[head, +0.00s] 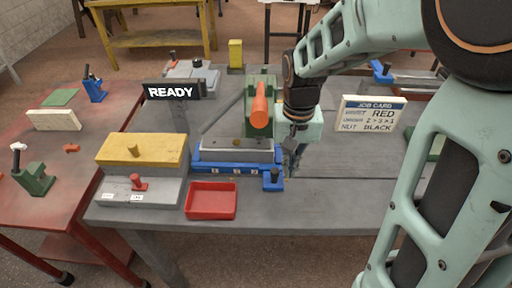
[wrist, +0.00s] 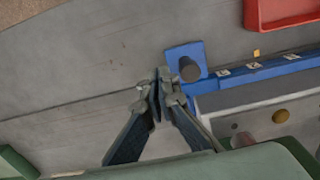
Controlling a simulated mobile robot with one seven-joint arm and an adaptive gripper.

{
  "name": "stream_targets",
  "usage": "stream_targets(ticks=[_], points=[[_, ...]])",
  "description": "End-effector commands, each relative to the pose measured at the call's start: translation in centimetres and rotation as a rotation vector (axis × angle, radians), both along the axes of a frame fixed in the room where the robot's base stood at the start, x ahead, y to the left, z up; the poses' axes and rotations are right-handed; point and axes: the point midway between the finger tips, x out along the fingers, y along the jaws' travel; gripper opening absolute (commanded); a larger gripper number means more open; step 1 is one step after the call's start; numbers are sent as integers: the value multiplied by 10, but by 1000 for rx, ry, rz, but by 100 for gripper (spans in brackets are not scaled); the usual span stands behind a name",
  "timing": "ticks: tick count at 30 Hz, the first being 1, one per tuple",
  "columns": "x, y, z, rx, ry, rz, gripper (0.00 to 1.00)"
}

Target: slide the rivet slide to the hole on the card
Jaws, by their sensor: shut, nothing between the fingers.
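The blue rivet slide (head: 273,184) with a dark round knob is at the right end of a blue rail (head: 205,167) with several small white number labels. In the wrist view the slide (wrist: 182,54) and its knob are at the rail's end, and a small yellow mark sits beside the labels. My gripper (head: 293,172) is shut and empty, just right of the slide. In the wrist view its fingertips (wrist: 160,77) are close beside the slide; contact cannot be told. The job card (head: 372,114) reads RED, 2 > 3 > 1 and NUT BLACK; its small row names are blurred.
A green and orange fixture (head: 261,105) stands behind the rail. A red tray (head: 211,201) lies in front of it. A yellow-topped block (head: 140,149) and a READY sign (head: 172,91) are to the left.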

Motion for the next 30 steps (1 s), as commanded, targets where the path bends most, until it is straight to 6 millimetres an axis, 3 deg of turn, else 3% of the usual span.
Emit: stream_targets(ticks=[17,30], points=[[0,-10,2,0,0,0,0],[0,-10,40,0,0,0,0]])
